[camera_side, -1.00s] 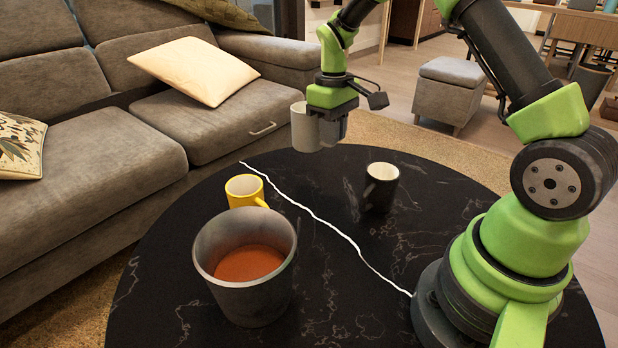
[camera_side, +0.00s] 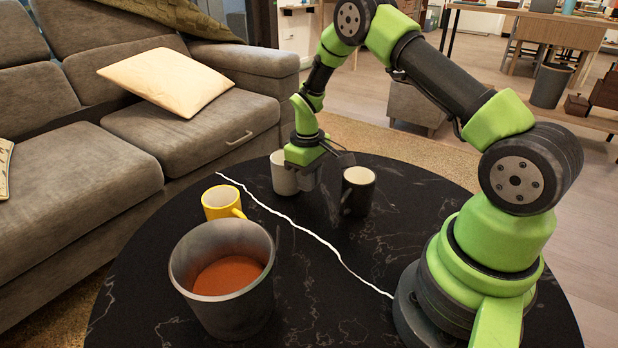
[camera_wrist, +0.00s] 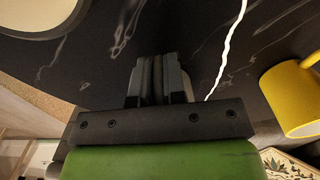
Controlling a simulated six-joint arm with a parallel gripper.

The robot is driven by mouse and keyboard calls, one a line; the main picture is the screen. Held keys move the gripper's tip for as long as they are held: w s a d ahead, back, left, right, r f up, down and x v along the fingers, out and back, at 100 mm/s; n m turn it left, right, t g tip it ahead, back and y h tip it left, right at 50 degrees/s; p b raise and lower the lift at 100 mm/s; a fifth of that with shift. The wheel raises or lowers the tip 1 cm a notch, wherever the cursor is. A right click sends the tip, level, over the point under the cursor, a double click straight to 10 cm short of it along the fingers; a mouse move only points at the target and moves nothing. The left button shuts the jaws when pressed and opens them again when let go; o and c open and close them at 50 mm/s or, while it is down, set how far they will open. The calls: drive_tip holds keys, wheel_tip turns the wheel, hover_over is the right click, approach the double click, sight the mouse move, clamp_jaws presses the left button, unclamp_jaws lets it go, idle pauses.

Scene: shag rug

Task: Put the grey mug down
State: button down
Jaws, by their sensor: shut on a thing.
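The grey mug (camera_side: 282,176), pale and upright, is held by my gripper (camera_side: 307,178) at the far part of the black table. My gripper is shut on the mug's side nearer the black mug. The mug's base is low over the tabletop; I cannot tell whether it touches.
A black mug (camera_side: 357,192) stands close to the right of my gripper; its pale inside shows in the wrist view (camera_wrist: 35,14). A yellow mug (camera_side: 221,203) and a grey pot (camera_side: 222,278) stand left of the white line (camera_side: 312,236). The right part of the black table (camera_side: 420,195) is clear.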

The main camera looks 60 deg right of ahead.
drive_tip(key=shift+f, duration=0.1)
drive_tip(key=c, duration=1.2)
unclamp_jaws()
drive_tip(key=r, duration=1.1)
drive_tip(key=shift+w+r, duration=0.25)
drive_tip(key=shift+r, duration=0.15)
drive_tip(key=s+a+r+m+t, duration=0.1)
drive_tip(key=s+a+r+t, duration=0.1)
drive_tip(key=s+a+r, duration=0.45)
drive_tip(key=s+a+r+m+t, duration=0.1)
drive_tip(key=s+a+r+t, duration=0.15)
drive_tip(key=r, duration=0.65)
drive_tip(key=s+a+t, duration=0.1)
drive_tip(key=s, duration=0.2)
drive_tip(key=s+a+m+t+y, duration=0.1)
drive_tip(key=s+a, duration=0.1)
drive_tip(key=s, duration=0.2)
drive_tip(key=s+a+r+m+t+y, duration=0.1)
drive_tip(key=s+a, duration=0.1)
drive_tip(key=s, duration=0.2)
drive_tip(key=shift+s+a, duration=0.2)
